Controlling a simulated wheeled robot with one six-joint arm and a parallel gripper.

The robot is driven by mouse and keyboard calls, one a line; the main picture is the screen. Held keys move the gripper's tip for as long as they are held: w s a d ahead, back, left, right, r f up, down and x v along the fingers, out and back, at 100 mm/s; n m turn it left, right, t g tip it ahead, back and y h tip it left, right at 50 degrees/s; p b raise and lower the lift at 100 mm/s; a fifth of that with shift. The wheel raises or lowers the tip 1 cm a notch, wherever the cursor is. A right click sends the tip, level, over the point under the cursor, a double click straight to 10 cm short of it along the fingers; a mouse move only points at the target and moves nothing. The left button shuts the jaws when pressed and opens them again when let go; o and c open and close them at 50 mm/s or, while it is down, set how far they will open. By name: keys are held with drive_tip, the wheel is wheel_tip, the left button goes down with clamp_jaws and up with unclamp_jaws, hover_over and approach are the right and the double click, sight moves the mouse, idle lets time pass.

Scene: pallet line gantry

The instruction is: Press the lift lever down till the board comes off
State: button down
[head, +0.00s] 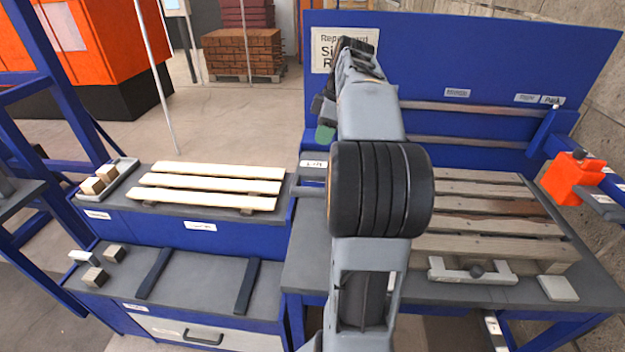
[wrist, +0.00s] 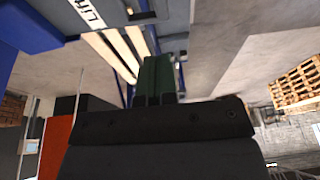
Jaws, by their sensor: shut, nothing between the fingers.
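My gripper (head: 325,134) is at the far end of my arm in the head view, its green fingers partly hidden behind the arm. In the wrist view its green fingers (wrist: 158,65) are together, with nothing held. A pallet with worn grey-brown boards (head: 490,207) lies on the right bench, its left part hidden by my arm. A short grey bar (head: 311,191), perhaps the lift lever, sticks out left of my arm below a small white label (head: 313,163). A "Lift" label (wrist: 86,12) shows at the wrist view's top left. I cannot tell whether the fingers touch the lever.
Pale new boards (head: 210,187) lie on the left bench beside a tray of wooden blocks (head: 98,180). A grey clamp bar (head: 472,271) lies at the pallet's front. An orange box (head: 571,179) is at the right. A blue back panel (head: 460,60) stands behind the right bench.

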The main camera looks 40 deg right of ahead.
approach(309, 189)
drive_tip(key=x, duration=0.5)
drive_tip(key=shift+w+a, duration=0.15)
drive_tip(key=shift+w, duration=0.15)
drive_tip(key=shift+f, duration=0.85)
